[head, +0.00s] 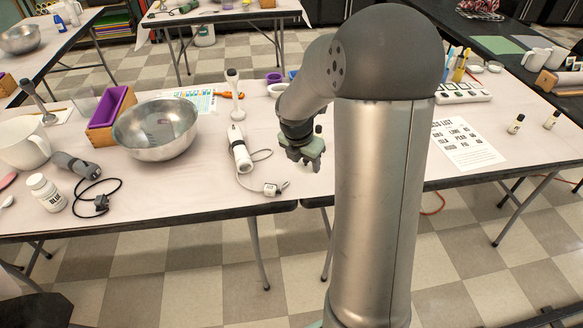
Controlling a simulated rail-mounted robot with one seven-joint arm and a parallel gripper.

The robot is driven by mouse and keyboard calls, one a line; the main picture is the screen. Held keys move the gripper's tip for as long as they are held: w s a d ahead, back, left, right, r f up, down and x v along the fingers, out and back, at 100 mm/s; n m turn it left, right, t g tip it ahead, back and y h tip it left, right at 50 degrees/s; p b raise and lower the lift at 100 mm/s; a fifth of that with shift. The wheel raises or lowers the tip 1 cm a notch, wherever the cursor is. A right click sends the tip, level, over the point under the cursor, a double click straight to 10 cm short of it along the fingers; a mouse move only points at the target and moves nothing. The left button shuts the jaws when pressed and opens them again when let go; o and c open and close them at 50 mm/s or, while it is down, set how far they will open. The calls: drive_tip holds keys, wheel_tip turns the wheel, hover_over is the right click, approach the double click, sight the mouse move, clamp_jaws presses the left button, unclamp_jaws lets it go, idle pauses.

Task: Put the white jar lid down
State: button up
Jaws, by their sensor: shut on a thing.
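My gripper (306,160) hangs over the front of the table, left of my column, with its fingers pointing down. It is shut on the white jar lid, which is mostly hidden by the fingers at this size. A white jar (46,193) with a dark-lettered label stands upright at the table's left front, far from my gripper. I cannot tell the exact gap between the fingers and the tabletop.
A white hand blender (240,152) with its cord and a small plug block (271,189) lies just left of my gripper. A steel bowl (155,129) and purple-lined box (111,114) stand further left. A printed sheet (465,145) lies to the right. The table's front edge is close.

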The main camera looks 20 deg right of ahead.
drive_tip(key=w+d+f, duration=0.1)
drive_tip(key=w+f, duration=0.1)
drive_tip(key=w, duration=0.1)
drive_tip(key=w+f, duration=0.3)
drive_tip(key=w+d+f, duration=0.1)
drive_tip(key=w+f, duration=0.1)
drive_tip(key=w, duration=0.1)
drive_tip(key=shift+d+f, duration=0.35)
drive_tip(key=shift+f, duration=1.6)
drive_tip(key=shift+f, duration=0.2)
drive_tip(key=o, duration=1)
drive_tip(key=shift+c, duration=0.2)
drive_tip(key=shift+r, duration=0.15)
